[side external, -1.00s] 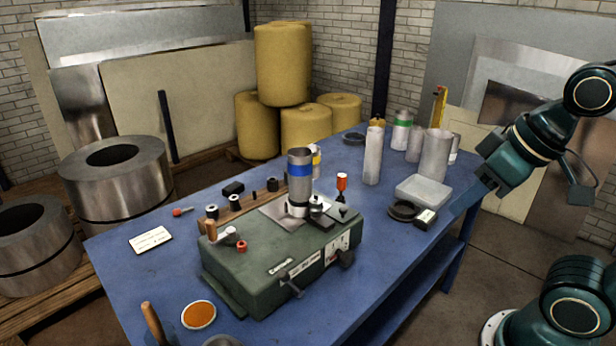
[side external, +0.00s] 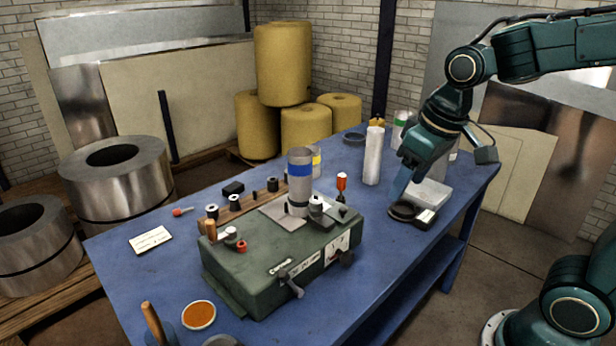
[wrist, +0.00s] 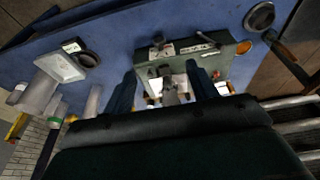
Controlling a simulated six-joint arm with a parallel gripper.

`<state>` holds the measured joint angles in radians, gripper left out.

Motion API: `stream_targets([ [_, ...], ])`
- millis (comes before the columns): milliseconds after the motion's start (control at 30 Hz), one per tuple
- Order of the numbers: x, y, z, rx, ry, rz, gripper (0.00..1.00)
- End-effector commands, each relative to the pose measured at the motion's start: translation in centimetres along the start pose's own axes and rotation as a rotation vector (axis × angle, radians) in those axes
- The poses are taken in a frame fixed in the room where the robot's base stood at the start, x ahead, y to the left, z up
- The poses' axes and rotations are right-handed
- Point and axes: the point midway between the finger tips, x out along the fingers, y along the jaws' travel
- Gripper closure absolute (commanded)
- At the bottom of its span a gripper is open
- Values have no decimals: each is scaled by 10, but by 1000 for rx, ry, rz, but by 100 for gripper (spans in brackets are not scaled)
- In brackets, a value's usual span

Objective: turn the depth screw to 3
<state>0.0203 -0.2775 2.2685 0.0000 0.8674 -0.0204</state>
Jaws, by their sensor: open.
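The green bench machine (side external: 285,255) stands on the blue table and also shows in the wrist view (wrist: 180,22). On its front are a crank handle (side external: 290,284), a white marked plate (side external: 336,248) and a dark knob (side external: 346,257) beside it. I cannot tell for sure which is the depth screw, and the plate's markings are too small to read. A metal pipe with a blue band (side external: 300,170) stands upright on the machine. My gripper (side external: 400,188) is open and empty, right of the machine and apart from it. Its two blue fingers show in the wrist view (wrist: 163,88).
An orange-filled dish (side external: 199,315) and a wooden handle (side external: 153,322) are at the front left.

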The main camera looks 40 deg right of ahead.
Motion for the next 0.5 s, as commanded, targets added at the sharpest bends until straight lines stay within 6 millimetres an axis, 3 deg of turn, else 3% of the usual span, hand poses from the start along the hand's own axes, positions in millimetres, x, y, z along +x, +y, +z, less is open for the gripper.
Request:
stream_targets([
  [500, 85, 8, -62, 0, -176, -2, 42],
])
